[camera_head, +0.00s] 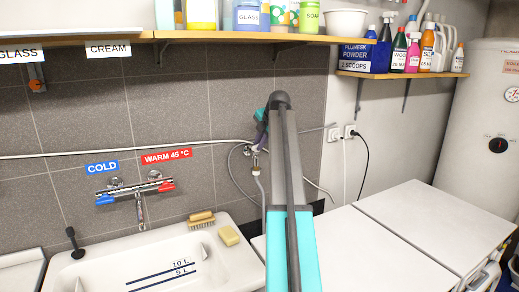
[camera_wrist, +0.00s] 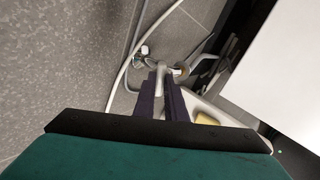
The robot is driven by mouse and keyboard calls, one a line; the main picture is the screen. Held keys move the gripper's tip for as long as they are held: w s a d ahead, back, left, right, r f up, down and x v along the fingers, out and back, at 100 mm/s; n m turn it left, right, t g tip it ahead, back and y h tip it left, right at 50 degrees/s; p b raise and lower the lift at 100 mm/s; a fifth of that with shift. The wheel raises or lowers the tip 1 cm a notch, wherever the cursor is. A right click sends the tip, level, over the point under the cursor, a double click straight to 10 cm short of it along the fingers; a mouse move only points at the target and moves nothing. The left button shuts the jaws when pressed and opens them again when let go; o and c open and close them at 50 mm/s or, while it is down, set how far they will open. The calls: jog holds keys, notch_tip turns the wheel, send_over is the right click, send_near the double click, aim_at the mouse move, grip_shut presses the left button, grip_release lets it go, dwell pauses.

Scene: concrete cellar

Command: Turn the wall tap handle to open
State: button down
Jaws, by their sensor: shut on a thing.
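The wall tap (camera_wrist: 144,51) is a small metal fitting on the grey tiled wall, with pipes and hoses around it in the wrist view. Its pale handle (camera_wrist: 162,70) lies between the dark purple fingertips of my gripper (camera_wrist: 161,80). My gripper is shut on the handle. In the head view my gripper (camera_head: 261,131) is at the wall, right of the mixer tap, and my arm hides part of it. Some of the tap's metal body (camera_head: 256,169) shows just below. The handle's exact angle is hard to tell.
A mixer tap (camera_head: 137,188) with red and blue knobs is left, above a white sink (camera_head: 150,268). A brush (camera_head: 201,218) and sponge (camera_head: 229,236) lie on its rim. Shelves (camera_head: 230,37) hang above. White appliance tops (camera_head: 370,250) stand right, near a boiler (camera_head: 485,130).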

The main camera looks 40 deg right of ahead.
jog(key=shift+n+b, duration=0.45)
jog(key=shift+n, duration=0.55)
jog(key=shift+f+n, duration=0.1)
jog(key=shift+n, duration=0.2)
jog(key=shift+n+b, duration=1.25)
jog(key=shift+n, duration=0.75)
jog(key=c, duration=1.7)
grip_release()
jog(key=shift+s+r, duration=0.1)
jog(key=shift+r, duration=0.1)
jog(key=shift+p+v, duration=1.05)
jog(key=shift+v, duration=2.35)
